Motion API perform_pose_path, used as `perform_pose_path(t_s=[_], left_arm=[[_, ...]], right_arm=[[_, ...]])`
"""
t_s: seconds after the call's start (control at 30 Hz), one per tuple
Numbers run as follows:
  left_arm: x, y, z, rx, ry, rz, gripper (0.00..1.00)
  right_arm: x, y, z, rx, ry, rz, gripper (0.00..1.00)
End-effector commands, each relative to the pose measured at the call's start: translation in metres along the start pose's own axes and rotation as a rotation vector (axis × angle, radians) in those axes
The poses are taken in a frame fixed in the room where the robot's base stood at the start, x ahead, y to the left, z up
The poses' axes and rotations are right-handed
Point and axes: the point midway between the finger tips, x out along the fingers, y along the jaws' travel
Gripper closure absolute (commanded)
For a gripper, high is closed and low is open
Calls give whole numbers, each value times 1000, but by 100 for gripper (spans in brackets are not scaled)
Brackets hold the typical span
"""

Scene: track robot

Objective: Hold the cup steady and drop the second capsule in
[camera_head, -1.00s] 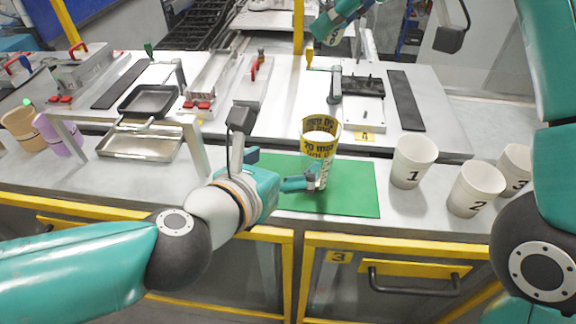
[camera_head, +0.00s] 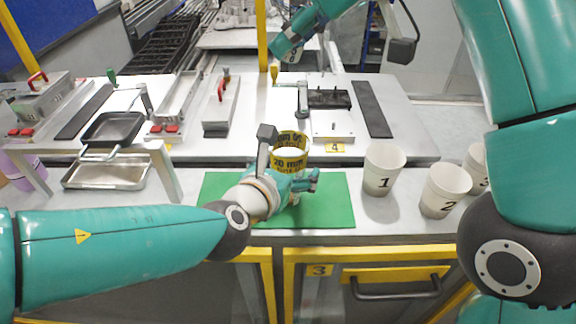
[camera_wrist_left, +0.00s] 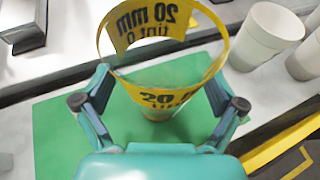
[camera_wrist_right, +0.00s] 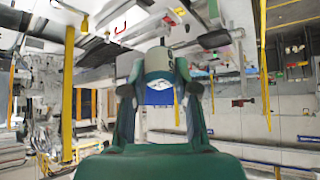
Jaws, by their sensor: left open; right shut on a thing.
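A clear cup with a yellow band marked "20 mm" (camera_head: 289,158) stands upright on the green mat (camera_head: 335,205). My left gripper (camera_head: 300,184) is low beside it in the head view. In the left wrist view its open fingers (camera_wrist_left: 160,108) lie on either side of the cup (camera_wrist_left: 150,75), with the mat showing beyond. I cannot tell whether they touch the cup. My right gripper (camera_head: 288,52) is high above the back of the bench. In the right wrist view it is shut on a pale grey piece (camera_wrist_right: 158,62), probably the capsule. I cannot make out a capsule inside the cup.
White cups numbered 1 (camera_head: 383,170) and 2 (camera_head: 444,190) stand right of the mat, with a third partly hidden by my right arm. A black tray (camera_head: 113,128) and a metal tray (camera_head: 105,172) lie at left. A fixture marked 4 (camera_head: 333,130) stands behind the cup.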

Motion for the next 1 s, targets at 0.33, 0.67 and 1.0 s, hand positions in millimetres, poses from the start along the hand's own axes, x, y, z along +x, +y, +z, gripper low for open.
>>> perform_pose_path(t_s=[0.33, 0.67, 1.0], left_arm=[[6, 0, 0, -1, -1, 1, 5], [6, 0, 0, -1, 0, 0, 53], [6, 0, 0, -1, 0, 0, 73]], right_arm=[[0, 0, 0, 0, 0, 0, 92], [0, 0, 0, 0, 0, 0, 92], [0, 0, 0, 0, 0, 0, 92]])
